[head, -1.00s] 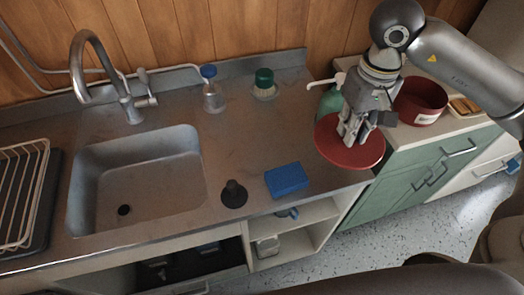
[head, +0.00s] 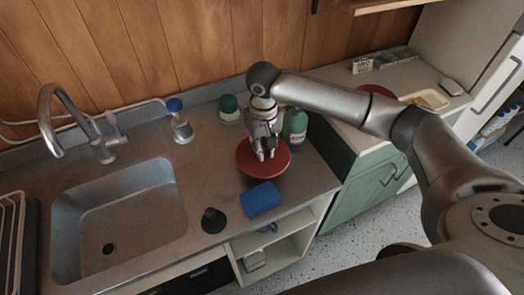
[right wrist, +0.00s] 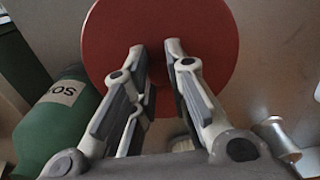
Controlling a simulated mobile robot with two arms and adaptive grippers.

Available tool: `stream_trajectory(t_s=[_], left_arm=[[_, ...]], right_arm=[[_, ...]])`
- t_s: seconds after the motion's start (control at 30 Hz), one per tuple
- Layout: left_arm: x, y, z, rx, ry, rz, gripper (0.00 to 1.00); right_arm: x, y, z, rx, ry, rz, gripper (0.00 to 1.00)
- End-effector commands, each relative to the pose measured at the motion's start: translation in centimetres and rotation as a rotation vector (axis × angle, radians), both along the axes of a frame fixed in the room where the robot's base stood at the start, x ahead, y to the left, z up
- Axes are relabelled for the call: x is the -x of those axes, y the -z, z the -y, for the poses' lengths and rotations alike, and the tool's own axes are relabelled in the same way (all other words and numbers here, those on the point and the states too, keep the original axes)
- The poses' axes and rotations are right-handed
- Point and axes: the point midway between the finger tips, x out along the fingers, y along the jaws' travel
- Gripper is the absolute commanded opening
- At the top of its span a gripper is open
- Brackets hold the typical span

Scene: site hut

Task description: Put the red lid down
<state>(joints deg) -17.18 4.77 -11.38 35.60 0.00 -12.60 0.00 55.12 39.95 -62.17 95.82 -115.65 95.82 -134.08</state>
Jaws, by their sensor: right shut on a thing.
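The round red lid (head: 281,163) is at the right part of the steel counter, just behind the blue sponge. My right gripper (head: 264,157) is above it, pointing down, shut on its middle. The lid looks roughly level; I cannot tell whether it touches the counter. In the right wrist view the lid (right wrist: 160,30) lies beyond the fingers (right wrist: 160,95), and what they grip is hidden. My left gripper is not in view.
A green bottle (head: 296,125) stands close to the lid's right rear, a blue sponge (head: 261,198) in front. A green-topped brush (head: 229,106), blue-capped bottle (head: 180,122) and black stopper (head: 213,220) stand nearby. The sink (head: 120,225) is left. My arm partly hides the red pot (head: 378,90).

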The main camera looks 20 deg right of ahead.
Motion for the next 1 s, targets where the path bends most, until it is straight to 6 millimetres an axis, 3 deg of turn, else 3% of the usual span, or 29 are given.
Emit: stream_trajectory(t_s=[0.27,0.73,0.77,0.8,0.9,1.0], left_arm=[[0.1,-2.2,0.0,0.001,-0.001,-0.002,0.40],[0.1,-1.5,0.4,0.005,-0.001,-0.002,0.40],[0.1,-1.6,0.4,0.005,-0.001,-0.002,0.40],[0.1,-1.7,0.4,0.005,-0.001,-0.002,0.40],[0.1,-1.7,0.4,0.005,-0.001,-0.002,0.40],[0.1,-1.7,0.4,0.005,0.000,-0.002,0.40]], right_arm=[[-0.2,2.8,-0.2,-0.001,0.002,-0.002,0.00],[-0.2,3.8,-0.2,0.000,0.000,0.000,0.00],[-0.2,3.7,-0.2,0.000,0.000,0.000,0.19],[-0.2,3.6,-0.2,0.000,0.000,0.000,0.24],[-0.2,3.6,-0.2,0.000,0.000,0.000,0.36],[-0.2,3.6,-0.2,0.000,0.000,0.000,0.36]])
